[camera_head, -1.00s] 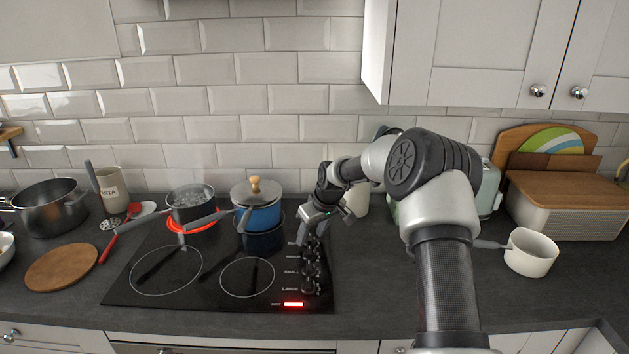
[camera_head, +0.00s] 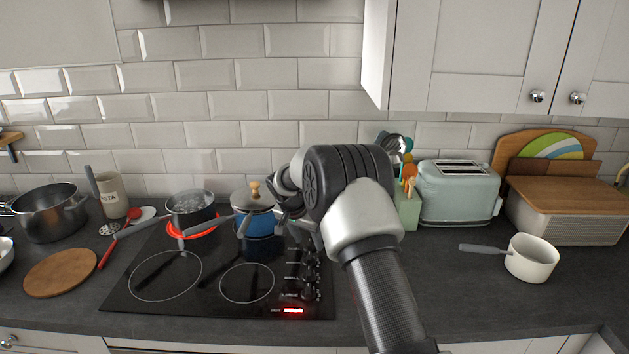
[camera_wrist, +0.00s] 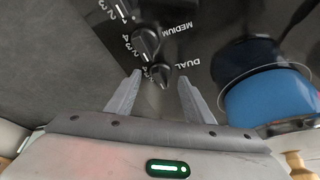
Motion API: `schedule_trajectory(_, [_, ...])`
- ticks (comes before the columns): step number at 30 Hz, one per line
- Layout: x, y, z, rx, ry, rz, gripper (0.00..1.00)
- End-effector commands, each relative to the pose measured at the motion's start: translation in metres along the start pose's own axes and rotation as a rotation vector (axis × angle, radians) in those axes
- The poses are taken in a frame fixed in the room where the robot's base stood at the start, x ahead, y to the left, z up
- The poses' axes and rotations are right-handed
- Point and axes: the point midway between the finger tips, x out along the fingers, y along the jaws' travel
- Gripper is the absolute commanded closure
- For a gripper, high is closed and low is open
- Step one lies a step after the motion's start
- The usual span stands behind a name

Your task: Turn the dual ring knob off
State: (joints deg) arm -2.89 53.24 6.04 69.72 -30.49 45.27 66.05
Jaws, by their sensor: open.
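The dual ring knob (camera_wrist: 161,74) is a small dark knob beside the printed word DUAL in the wrist view. My gripper (camera_wrist: 160,78) is open, with its two fingers pointing toward the panel, one on each side of this knob. No contact between fingers and knob can be made out. In the head view my arm covers most of my gripper and I cannot make out the dual ring knob. The black glass cooktop (camera_head: 205,290) has a red glowing ring under a steel pot (camera_head: 190,208) of bubbling water at the back left.
The medium knob (camera_wrist: 147,41) is close by the dual knob. A toaster (camera_head: 458,192) and a cream saucepan (camera_head: 530,257) stand to the right. A red light glows at the cooktop's front.

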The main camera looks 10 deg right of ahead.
Motion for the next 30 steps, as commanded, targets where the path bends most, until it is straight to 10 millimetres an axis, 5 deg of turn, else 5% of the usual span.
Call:
schedule_trajectory(26, [-0.177,-0.001,-0.001,0.008,0.0,-0.001,0.52])
schedule_trajectory(30, [-0.202,0.017,-0.001,-0.026,-0.004,-0.014,0.52])
